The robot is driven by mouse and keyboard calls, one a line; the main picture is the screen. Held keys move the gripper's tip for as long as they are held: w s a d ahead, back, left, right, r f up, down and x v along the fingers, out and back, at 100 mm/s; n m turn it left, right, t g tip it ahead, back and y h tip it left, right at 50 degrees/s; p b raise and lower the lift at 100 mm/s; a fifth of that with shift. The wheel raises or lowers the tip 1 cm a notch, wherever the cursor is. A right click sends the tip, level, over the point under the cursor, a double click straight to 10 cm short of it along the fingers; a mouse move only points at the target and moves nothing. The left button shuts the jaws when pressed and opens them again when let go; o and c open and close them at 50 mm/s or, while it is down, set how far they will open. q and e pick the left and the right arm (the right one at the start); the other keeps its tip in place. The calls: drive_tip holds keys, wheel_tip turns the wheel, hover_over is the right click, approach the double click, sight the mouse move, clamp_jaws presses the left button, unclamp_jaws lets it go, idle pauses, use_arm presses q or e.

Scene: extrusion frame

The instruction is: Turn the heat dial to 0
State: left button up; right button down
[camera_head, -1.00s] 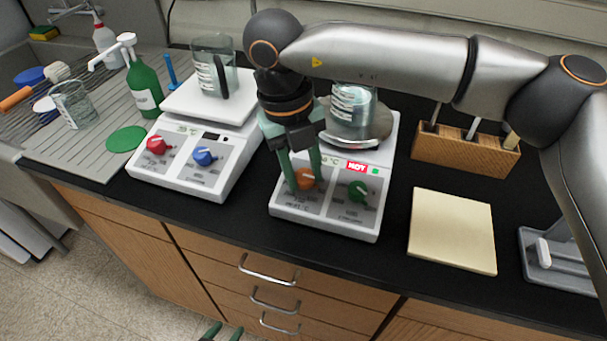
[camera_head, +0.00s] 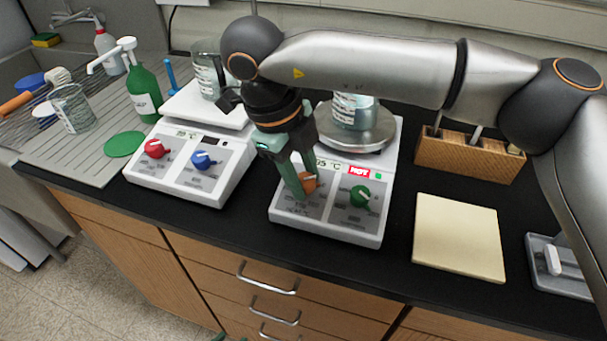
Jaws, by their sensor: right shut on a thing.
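The right hotplate (camera_head: 322,226) is white, with an orange dial (camera_head: 309,182) on the left of its front panel and a green dial (camera_head: 360,195) on the right. My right gripper (camera_head: 303,188) reaches down, tilted, and its green fingers are shut on the orange dial, partly hiding it. The panel shows a temperature readout, partly hidden, and a red warning label (camera_head: 358,171). The small dial markings are too blurred to read. Only a green bit of my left gripper (camera_head: 219,336) shows at the bottom edge.
A glass beaker (camera_head: 355,109) stands on the right hotplate's round top. A second hotplate (camera_head: 178,184) with red and blue dials stands to the left. A yellow pad (camera_head: 459,238) and a wooden block (camera_head: 468,160) lie to the right. Bare black counter runs along the front.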

idle(0.4)
drive_tip(key=c, duration=0.5)
unclamp_jaws()
drive_tip(key=v, duration=1.2)
drive_tip(key=shift+r, duration=0.3)
drive_tip(key=shift+a, duration=0.1)
